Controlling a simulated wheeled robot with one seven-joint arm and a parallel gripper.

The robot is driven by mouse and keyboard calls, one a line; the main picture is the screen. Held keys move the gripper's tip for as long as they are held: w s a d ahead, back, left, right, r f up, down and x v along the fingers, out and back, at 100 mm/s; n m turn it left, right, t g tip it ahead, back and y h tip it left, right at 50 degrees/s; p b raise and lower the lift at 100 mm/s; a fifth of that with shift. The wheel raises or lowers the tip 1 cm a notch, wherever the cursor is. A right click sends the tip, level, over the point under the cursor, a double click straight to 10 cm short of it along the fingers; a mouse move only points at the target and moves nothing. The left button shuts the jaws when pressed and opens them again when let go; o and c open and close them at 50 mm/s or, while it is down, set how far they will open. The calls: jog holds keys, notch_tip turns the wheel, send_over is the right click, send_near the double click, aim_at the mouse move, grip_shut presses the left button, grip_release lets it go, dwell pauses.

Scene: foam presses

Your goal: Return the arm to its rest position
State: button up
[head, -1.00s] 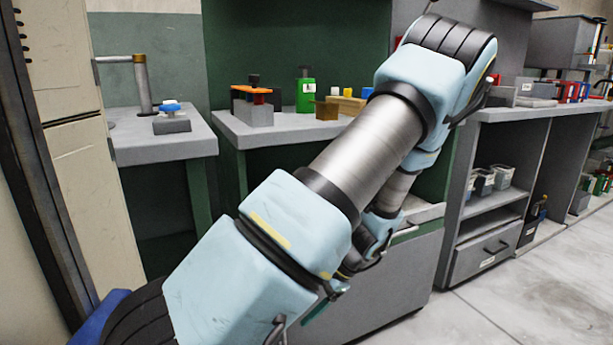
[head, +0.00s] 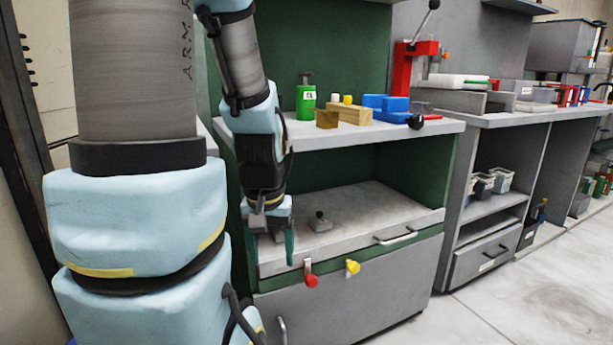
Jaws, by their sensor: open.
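My arm stands at the left of the head view, its thick upper part close to the camera and its forearm hanging down behind it. My gripper (head: 271,251) points down in front of the left end of the lower grey shelf. Its two dark green fingers are apart, and I see nothing held between them. The forearm hides the left end of the workbench.
The workbench (head: 445,126) carries a green bottle (head: 306,102), a wooden block (head: 351,113) and blue blocks (head: 386,104). A small grey knobbed piece (head: 320,222) sits on the lower shelf. Red (head: 311,281) and yellow (head: 352,267) knobs stick out in front. The right floor is clear.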

notch_tip(320, 180, up, 26)
jog(key=p, duration=2.4)
jog(key=shift+f, duration=0.25)
